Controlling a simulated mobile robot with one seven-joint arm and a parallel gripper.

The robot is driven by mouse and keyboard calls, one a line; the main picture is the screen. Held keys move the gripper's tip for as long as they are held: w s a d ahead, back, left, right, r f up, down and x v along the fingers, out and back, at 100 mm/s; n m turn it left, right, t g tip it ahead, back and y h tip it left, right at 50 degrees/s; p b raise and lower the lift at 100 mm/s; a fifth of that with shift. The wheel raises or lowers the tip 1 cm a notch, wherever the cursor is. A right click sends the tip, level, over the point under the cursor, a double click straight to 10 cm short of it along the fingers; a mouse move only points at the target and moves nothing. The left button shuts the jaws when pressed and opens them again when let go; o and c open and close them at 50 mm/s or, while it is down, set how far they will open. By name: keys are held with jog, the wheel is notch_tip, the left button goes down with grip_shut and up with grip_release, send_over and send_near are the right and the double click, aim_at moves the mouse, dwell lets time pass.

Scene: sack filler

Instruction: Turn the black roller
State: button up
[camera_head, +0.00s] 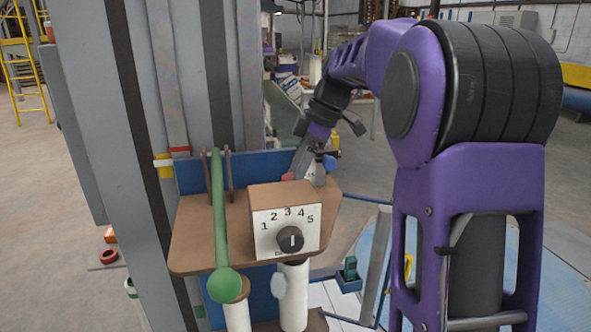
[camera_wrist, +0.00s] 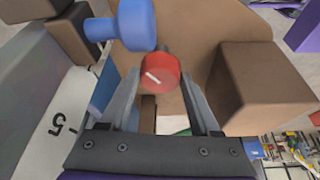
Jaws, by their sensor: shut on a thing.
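A black round knob (camera_head: 290,239) with a white pointer line sits on a white dial panel (camera_head: 270,222) numbered 1 to 5, on the front of a brown box (camera_head: 262,192). It is the only black turning part I can make out. My gripper (camera_head: 308,172) is behind and above this box, apart from the black knob. In the wrist view, my gripper (camera_wrist: 160,76) has its two fingers on either side of a red knob (camera_wrist: 160,73) with a white line, and is shut on it. The black knob is hidden in the wrist view.
A blue knob (camera_wrist: 136,24) stands close beside the red one. A green lever (camera_head: 219,215) with a ball end rises left of the dial box. A grey column (camera_head: 110,130) stands at the left. Blue bars (camera_head: 350,197) extend at the right.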

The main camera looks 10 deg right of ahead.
jog(key=shift+w+n+g, duration=0.1)
jog(key=shift+n+g, duration=0.3)
jog(key=shift+n, duration=0.6)
jog(key=o, duration=1.4)
jog(key=shift+c, duration=0.2)
